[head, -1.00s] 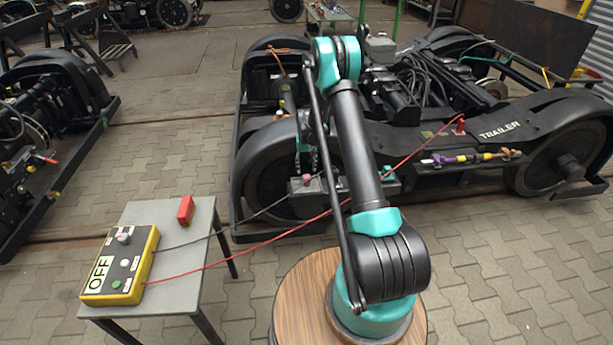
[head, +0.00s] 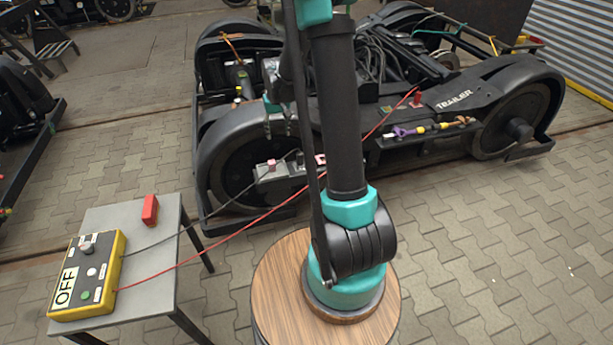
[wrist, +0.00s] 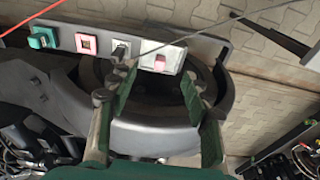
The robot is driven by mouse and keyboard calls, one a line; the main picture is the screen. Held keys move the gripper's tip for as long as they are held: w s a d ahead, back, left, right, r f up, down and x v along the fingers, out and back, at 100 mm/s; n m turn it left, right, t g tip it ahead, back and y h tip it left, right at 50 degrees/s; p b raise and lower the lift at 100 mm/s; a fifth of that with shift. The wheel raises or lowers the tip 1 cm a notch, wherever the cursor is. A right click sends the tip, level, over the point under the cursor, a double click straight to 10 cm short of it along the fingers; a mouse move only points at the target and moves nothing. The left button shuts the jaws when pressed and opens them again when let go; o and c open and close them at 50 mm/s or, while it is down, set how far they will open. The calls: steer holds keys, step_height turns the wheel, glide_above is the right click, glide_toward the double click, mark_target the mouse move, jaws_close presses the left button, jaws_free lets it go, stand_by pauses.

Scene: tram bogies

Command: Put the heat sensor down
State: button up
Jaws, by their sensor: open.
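My gripper (wrist: 155,92) is open in the wrist view, its green fingers apart with nothing seen between them. A small white block with a pink-red top (wrist: 160,60) sits on a grey shelf (wrist: 203,48) just beyond the fingertips, apart from them. It may be the heat sensor; I cannot tell for sure. A grey plug-like piece (wrist: 121,50), a pink-framed square piece (wrist: 87,43) and a teal piece (wrist: 42,38) stand along the same shelf. In the head view, the shelf (head: 268,175) is on the near side of the bogie, partly hidden by my arm.
A grey table (head: 128,222) at left bears a yellow control box (head: 110,262) marked OFF and a red block (head: 150,210). A black cable (head: 190,228) and a red cable (head: 210,255) stretch from the box towards the bogie (head: 440,120). Paved floor at right is clear.

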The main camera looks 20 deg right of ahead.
steer(key=s+d+r+t, duration=0.1)
steer(key=s, duration=1.3)
steer(key=s+d+r+t, duration=0.1)
steer(key=s+r, duration=0.1)
steer(key=s, duration=1.3)
steer(key=shift+s+r+t, duration=0.15)
steer(key=shift+r+t, duration=0.15)
